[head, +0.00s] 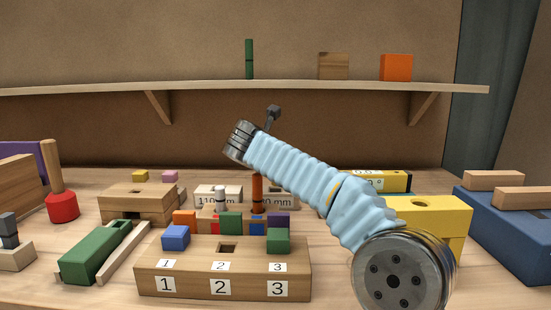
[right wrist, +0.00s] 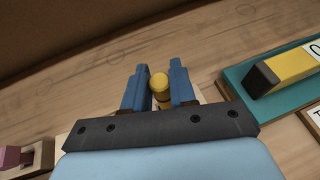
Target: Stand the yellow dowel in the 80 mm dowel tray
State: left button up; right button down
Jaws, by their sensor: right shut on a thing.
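The yellow dowel (right wrist: 159,82) is between the two blue fingers of my right gripper (right wrist: 160,88) in the right wrist view, its rounded end showing. My right gripper is shut on it. Pale wood shows below and beside the fingers; I cannot tell whether the dowel touches it. In the head view my light-blue right arm crosses the middle, and its fingers and the dowel are hidden. Two labelled trays stand behind the coloured blocks: one reads 110 mm (head: 207,192), the other (head: 281,195) is partly covered and its label seems to read 80 mm. My left gripper is not in view.
A numbered wooden block (head: 195,285) stands in front, with coloured blocks behind it. A red-brown upright rod (head: 257,195) stands before the trays. A yellow block (head: 440,215) and blue box (head: 500,225) are at right. A shelf (head: 200,88) runs above.

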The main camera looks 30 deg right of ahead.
jog(key=shift+r, duration=0.1)
jog(key=shift+p, duration=0.4)
jog(key=shift+f+b, duration=0.65)
jog(key=shift+f, duration=0.35)
jog(key=shift+r, duration=0.1)
jog(key=shift+r+p, duration=0.5)
jog(key=shift+p, duration=0.4)
jog(key=shift+p, duration=0.35)
